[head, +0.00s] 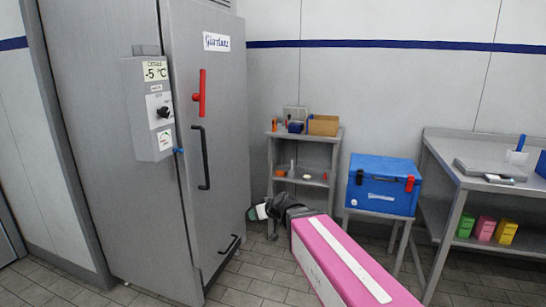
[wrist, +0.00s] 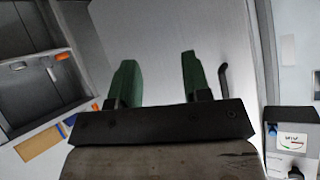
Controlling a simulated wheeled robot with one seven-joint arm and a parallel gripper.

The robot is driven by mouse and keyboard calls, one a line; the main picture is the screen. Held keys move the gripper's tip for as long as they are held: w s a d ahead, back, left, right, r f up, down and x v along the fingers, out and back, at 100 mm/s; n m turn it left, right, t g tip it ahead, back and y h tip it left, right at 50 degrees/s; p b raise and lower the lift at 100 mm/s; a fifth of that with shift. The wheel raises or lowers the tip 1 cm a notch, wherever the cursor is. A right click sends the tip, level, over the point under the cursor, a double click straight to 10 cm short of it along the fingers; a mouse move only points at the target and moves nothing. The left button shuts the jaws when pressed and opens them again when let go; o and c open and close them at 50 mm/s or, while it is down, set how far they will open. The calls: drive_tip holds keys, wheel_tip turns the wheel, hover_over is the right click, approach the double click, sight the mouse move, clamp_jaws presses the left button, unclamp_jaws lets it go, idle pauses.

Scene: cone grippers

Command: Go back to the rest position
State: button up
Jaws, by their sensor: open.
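My gripper (head: 258,211) has green fingers and sits low in the head view, between the freezer and the small shelf unit. In the wrist view my gripper (wrist: 158,80) shows two green fingers spread wide apart, with nothing between them. My pink arm with a white stripe reaches up to it from the lower right of the head view. The tall grey freezer (head: 228,120) stands to the left of the gripper with its door closed. Its black handle (head: 201,158) also shows in the wrist view (wrist: 224,80), apart from the fingers.
The freezer has a control box (head: 151,108) and a red lever (head: 200,93). Behind the gripper stands a shelf unit (head: 337,160) with small items. A blue cooler (head: 383,184) stands on a stand to its right. A steel table (head: 450,170) is at far right.

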drive_tip(key=s+d+f+m+g+h, duration=0.2)
drive_tip(key=s+d+f, duration=0.2)
drive_tip(key=d, duration=0.4)
drive_tip(key=s+d+f+m+g+h, duration=0.2)
drive_tip(key=s+d+f+g+h, duration=0.1)
drive_tip(key=d+f, duration=0.4)
drive_tip(key=s+d+f+m+g+h, duration=0.2)
drive_tip(key=s+d+f+m+h, duration=0.1)
drive_tip(key=d, duration=0.7)
wheel_tip(320, 180, down, 3)
drive_tip(key=shift+s+d+r+g, duration=0.2)
drive_tip(key=shift+s+d+g, duration=0.1)
drive_tip(key=shift+s, duration=0.55)
